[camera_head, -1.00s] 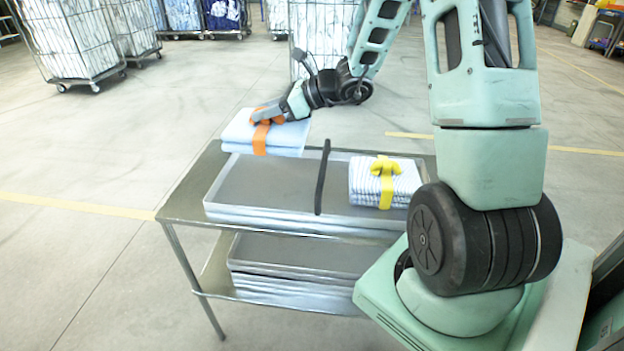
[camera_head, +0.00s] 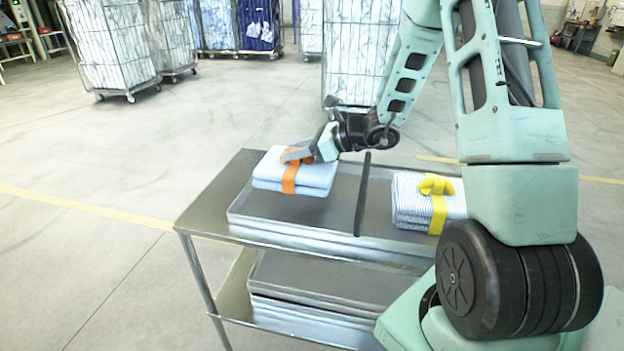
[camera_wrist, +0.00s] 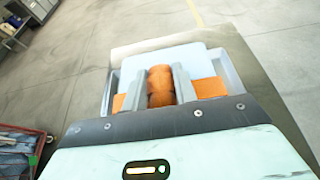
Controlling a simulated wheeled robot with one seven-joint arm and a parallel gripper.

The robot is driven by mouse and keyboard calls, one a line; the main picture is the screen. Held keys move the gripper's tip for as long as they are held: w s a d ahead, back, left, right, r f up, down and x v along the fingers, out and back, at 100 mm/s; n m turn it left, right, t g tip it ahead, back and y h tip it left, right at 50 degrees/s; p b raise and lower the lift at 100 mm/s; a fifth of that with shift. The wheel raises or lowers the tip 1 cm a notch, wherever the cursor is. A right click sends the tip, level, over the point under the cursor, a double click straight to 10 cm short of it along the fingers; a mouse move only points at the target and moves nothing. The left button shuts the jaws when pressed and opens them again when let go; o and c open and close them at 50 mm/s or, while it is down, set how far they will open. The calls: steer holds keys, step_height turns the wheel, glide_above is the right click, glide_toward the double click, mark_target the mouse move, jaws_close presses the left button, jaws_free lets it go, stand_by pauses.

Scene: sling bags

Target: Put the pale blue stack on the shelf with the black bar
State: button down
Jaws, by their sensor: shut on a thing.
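The pale blue stack (camera_head: 318,177), tied with an orange band, is at the left part of the trolley's upper shelf (camera_head: 207,205). In the wrist view the stack (camera_wrist: 202,58) lies beneath my fingers. My gripper (camera_head: 297,157) is shut on the stack's orange knot (camera_wrist: 160,88). The stack looks level and low at the tray; I cannot tell whether it touches the tray floor. The black bar (camera_head: 362,195) stands across the upper tray (camera_head: 240,217), to the right of the stack.
A striped stack with a yellow band (camera_head: 410,200) sits right of the bar. A lower shelf (camera_head: 238,290) holds another tray (camera_head: 330,285). Wheeled cage carts (camera_head: 110,45) stand at the back. Floor on the left is clear.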

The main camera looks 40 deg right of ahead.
mark_target(298, 171)
steer(key=shift+f, duration=2.75)
steer(key=shift+f, duration=0.1)
steer(key=shift+f+b, duration=0.1)
steer(key=shift+b, duration=0.3)
steer(key=c, duration=1.1)
jaws_free()
